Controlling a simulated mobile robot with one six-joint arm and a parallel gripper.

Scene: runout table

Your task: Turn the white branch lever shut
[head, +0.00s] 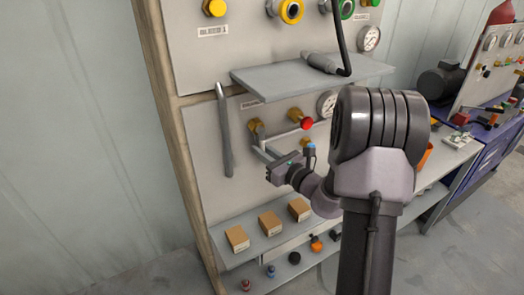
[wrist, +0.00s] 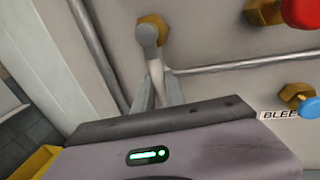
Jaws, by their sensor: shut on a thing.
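The white branch lever (wrist: 154,66) hangs from a brass valve (wrist: 158,22) on the grey panel. In the wrist view it points down, roughly across the thin pipe that runs to the right. My gripper (wrist: 157,92) is shut on the lever, with one finger on each side of its lower part. The lever's lower end is hidden behind the gripper body. In the head view my gripper (head: 262,151) reaches the panel just below the brass valve (head: 256,126). The lever is too small there to make out clearly.
A red knob (head: 306,123) on a brass fitting sits right of the valve. A grey bar (head: 224,130) stands to the left. A shelf (head: 310,78) juts out above. Several cardboard boxes (head: 270,222) rest on a lower shelf.

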